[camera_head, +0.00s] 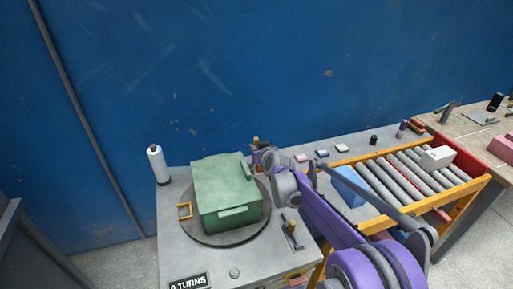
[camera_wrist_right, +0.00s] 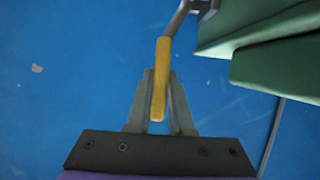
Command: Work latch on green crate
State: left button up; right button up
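The green crate (camera_head: 226,181) sits lidded on a round dark turntable (camera_head: 190,228) on the grey bench. Its edge also shows at the upper right of the right wrist view (camera_wrist_right: 285,65). My right gripper (camera_head: 262,153) is at the crate's back right side. In the right wrist view, its two fingers (camera_wrist_right: 161,85) close on both sides of a yellow handle (camera_wrist_right: 162,62), which joins a grey metal lever beside the crate. The crate-side fixing of that lever is mostly hidden in the head view by my gripper. My left gripper is not in view.
A white bottle (camera_head: 157,164) stands at the bench's back left. A roller conveyor (camera_head: 400,175) is further right, behind my purple arm. A blue wall (camera_head: 200,70) stands behind.

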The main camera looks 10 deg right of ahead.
jog(key=o, duration=0.5)
jog(key=shift+a, duration=0.15)
jog(key=shift+c, duration=0.2)
jog(key=shift+s, duration=0.1)
jog(key=v, duration=1)
jog(key=shift+s+r, duration=0.2)
jog(key=shift+s, duration=0.1)
jog(key=s+d+f+g+h, duration=0.1)
jog(key=s+d+f+g, duration=0.1)
jog(key=s, duration=1)
jog(key=s+d+f+m+g+p, duration=0.1)
jog(key=s+f, duration=0.4)
jog(key=s, duration=0.8)
jog(key=s+d+f+m+g+h+p, duration=0.1)
jog(key=s+d+f+g, duration=0.2)
jog(key=s, duration=1)
jog(key=shift+s+d+f+g+h, duration=0.2)
jog(key=shift+d+f+g+h, duration=0.2)
jog(key=shift+g, duration=0.6)
